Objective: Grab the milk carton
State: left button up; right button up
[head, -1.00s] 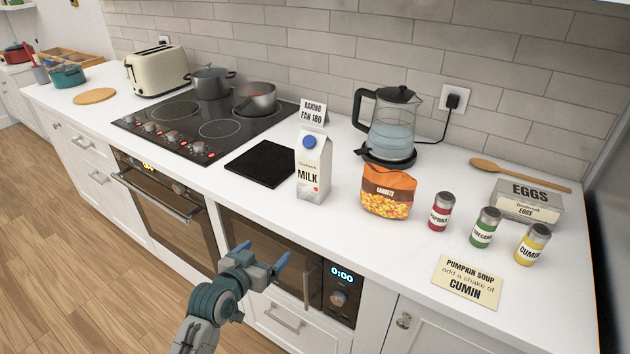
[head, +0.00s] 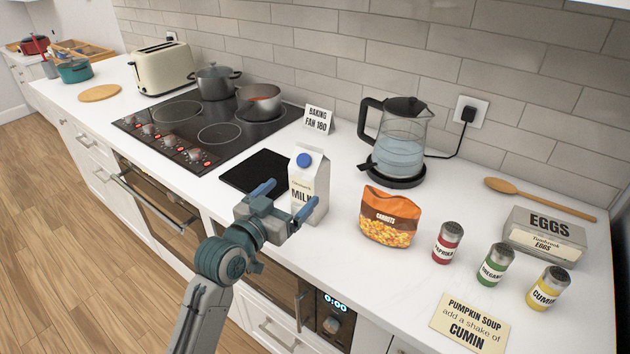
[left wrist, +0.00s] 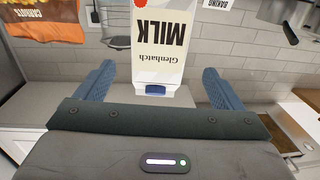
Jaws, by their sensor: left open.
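The milk carton (head: 312,190) is white with a blue cap and stands upright on the white counter, right of the black mat. My left gripper (head: 285,198) is open, in front of the carton, with its two blue fingers pointing toward it. In the head view the fingers overlap the carton's lower front and cover part of its label. In the left wrist view the carton (left wrist: 165,45) appears upside down, in the gap between the open fingers and beyond their tips. Whether a finger touches it cannot be told. My right gripper is not in view.
An orange carrots bag (head: 388,217) stands just right of the carton. A glass kettle (head: 402,150) is behind the bag. A black mat (head: 250,170) and a sign (head: 318,119) are at left and behind. Spice jars (head: 496,264) and an eggs box (head: 546,232) stand farther right.

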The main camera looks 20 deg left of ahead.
aim_at(301, 183)
pick_arm(q)
jog(key=x, duration=0.3)
jog(key=shift+r, duration=0.15)
jog(key=p+x, duration=0.2)
jog(key=x, duration=0.3)
jog(key=shift+d+r+p, duration=0.1)
jog(key=shift+d+p, duration=0.1)
jog(key=shift+p, duration=0.1)
jog(key=shift+w, duration=0.25)
jog(key=c, duration=1.7)
